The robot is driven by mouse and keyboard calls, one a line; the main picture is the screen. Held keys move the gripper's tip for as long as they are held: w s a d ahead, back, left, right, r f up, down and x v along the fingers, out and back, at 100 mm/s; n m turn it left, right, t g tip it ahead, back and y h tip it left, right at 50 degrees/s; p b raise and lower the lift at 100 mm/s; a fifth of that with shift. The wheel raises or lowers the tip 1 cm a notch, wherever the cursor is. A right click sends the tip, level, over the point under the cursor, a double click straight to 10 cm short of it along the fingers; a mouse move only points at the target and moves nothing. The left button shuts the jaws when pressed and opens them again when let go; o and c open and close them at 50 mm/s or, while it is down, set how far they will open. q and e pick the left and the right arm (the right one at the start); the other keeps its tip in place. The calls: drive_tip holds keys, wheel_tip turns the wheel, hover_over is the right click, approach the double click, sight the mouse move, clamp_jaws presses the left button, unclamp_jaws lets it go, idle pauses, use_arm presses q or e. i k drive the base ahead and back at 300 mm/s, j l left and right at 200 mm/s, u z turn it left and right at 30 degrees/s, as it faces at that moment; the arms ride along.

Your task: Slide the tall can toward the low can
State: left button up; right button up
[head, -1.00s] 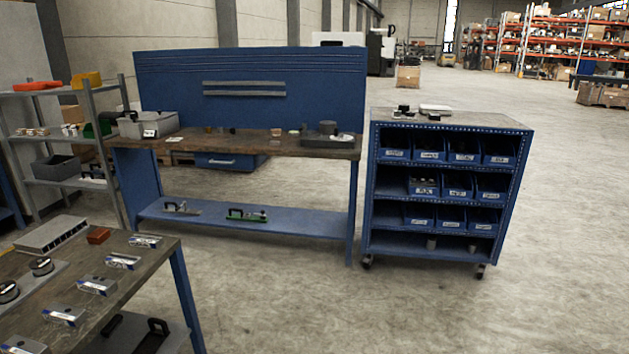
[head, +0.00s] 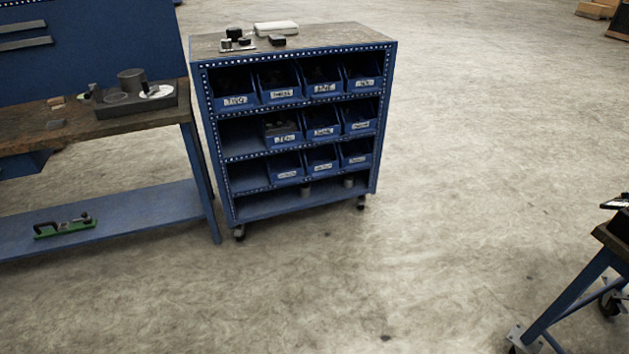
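Two small grey cans stand on the bottom shelf of the blue cabinet. One can (head: 305,190) is near the shelf's middle and the other can (head: 348,181) is farther right, with a gap between them. They are too small and shadowed to tell surely which is tall and which is low. Neither of my grippers is in view.
The blue cabinet (head: 216,170) on casters holds labelled bins and has small black items on top. A workbench (head: 30,136) with a grey cylinder (head: 132,80) adjoins it at left. Open concrete floor lies in front and right. A wheeled table (head: 570,300) stands at lower right.

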sight(305, 187)
drive_tip(key=i+l, duration=0.1)
drive_tip(key=i, duration=0.3)
drive_tip(key=i+u, duration=0.15)
drive_tip(key=i, duration=0.3)
drive_tip(key=i+l, duration=0.2)
drive_tip(key=i, duration=0.2)
drive_tip(key=u, duration=0.05)
